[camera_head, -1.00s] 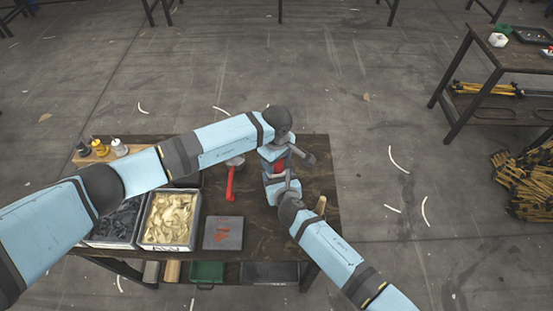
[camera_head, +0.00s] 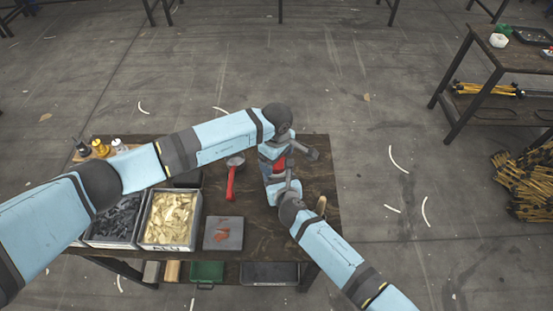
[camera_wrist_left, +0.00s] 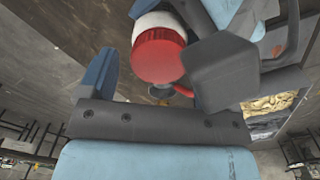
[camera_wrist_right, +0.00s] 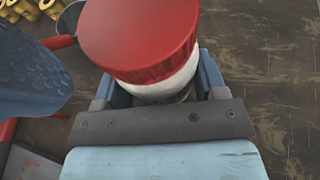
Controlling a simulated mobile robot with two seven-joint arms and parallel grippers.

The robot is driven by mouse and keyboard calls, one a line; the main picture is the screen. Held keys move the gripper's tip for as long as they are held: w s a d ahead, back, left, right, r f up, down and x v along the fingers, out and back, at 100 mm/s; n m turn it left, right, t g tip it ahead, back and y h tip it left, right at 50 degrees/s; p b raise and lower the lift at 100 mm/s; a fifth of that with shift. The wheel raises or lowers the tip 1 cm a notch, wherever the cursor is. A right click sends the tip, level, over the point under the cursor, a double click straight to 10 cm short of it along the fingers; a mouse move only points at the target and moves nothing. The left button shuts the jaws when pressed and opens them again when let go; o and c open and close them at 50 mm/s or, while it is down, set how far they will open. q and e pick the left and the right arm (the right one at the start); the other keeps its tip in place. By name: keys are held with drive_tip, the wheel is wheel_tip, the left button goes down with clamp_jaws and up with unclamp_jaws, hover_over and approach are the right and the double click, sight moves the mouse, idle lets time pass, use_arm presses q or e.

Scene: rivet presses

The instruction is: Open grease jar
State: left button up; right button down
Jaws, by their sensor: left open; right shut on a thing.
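The grease jar has a red lid and a white body. In the right wrist view its lid (camera_wrist_right: 138,38) faces the camera, and the white body (camera_wrist_right: 172,78) sits between the fingers of my right gripper (camera_wrist_right: 158,88), which is shut on it. In the left wrist view the red lid (camera_wrist_left: 160,56) lies between the fingers of my left gripper (camera_wrist_left: 150,72), which is open; I cannot tell whether a finger touches it. In the head view only a small red part of the jar (camera_head: 279,163) shows between the two grippers, above the table's right part.
A wooden peg (camera_head: 320,205) stands near the right edge.

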use_arm(q)
wheel_tip(320, 180, up, 4)
drive_tip(key=shift+f, duration=0.25)
drive_tip(key=shift+c, duration=0.4)
drive_tip(key=m, duration=0.1)
drive_tip(key=r+m, duration=0.1)
drive_tip(key=m, duration=0.3)
drive_tip(key=shift+r, duration=0.4)
drive_tip(key=m, duration=0.2)
drive_tip(key=r+m, duration=0.1)
drive_tip(key=m, duration=0.2)
drive_tip(key=shift+r, duration=0.2)
drive_tip(key=shift+f, duration=3.9)
drive_tip(key=c, duration=0.9)
drive_tip(key=n, duration=0.4)
drive_tip(key=shift+c, duration=0.2)
drive_tip(key=n, duration=0.6)
